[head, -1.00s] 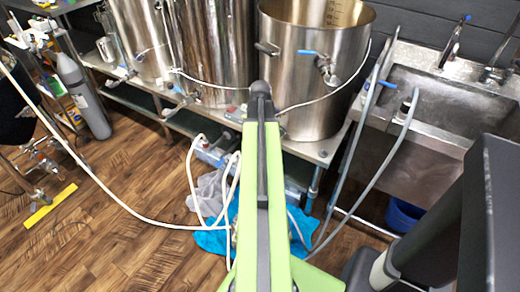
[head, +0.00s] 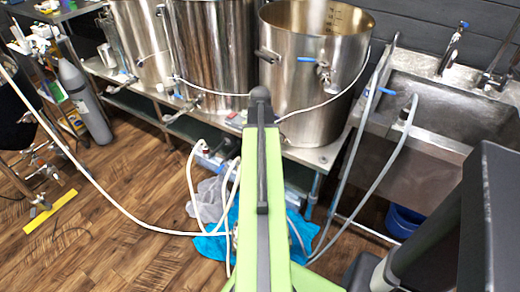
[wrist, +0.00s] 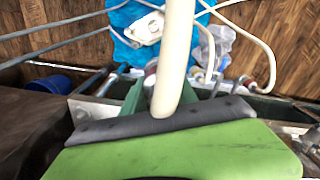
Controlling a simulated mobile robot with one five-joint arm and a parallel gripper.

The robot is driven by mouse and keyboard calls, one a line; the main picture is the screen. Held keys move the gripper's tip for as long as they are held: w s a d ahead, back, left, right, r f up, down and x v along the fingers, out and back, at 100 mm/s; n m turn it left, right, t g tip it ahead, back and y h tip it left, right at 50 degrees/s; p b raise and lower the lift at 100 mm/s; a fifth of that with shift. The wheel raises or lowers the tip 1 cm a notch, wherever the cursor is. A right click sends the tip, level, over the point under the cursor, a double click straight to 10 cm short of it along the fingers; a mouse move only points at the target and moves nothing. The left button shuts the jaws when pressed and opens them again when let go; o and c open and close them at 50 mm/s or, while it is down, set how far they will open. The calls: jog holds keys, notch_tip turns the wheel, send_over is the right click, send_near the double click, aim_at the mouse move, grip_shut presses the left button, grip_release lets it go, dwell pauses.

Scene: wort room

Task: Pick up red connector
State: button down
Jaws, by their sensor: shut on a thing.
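My green arm (head: 262,190) reaches forward in the head view, and its own links hide my gripper there. In the wrist view my gripper (wrist: 165,112) shows as a pale rounded finger above a green part with a dark grey edge. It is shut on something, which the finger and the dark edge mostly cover. A dull red bit, seemingly the red connector (wrist: 151,70), shows right beside the pale finger. I cannot make out its full shape or exactly how it is gripped.
Steel kettles (head: 312,75) stand on a metal shelf ahead, with a sink (head: 435,105) at right. White hoses (head: 130,212) and a blue towel (head: 212,247) lie on the wood floor. A grey cylinder (head: 83,100) stands at left. Open floor (head: 110,260) is at lower left.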

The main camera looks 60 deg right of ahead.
jog(key=r+p, duration=0.4)
jog(key=r, duration=0.1)
jog(key=shift+s+p, duration=0.35)
jog(key=s+d+r+p, duration=0.1)
jog(key=s+r+p, duration=0.4)
jog(key=s, duration=0.6)
jog(key=shift+r+p, duration=0.3)
jog(key=shift+r, duration=0.05)
jog(key=shift+d+r, duration=0.1)
jog(key=shift+r+p, duration=2.2)
jog(key=shift+p, duration=0.1)
notch_tip(320, 180, up, 3)
jog(key=p, duration=0.3)
jog(key=shift+r, duration=0.15)
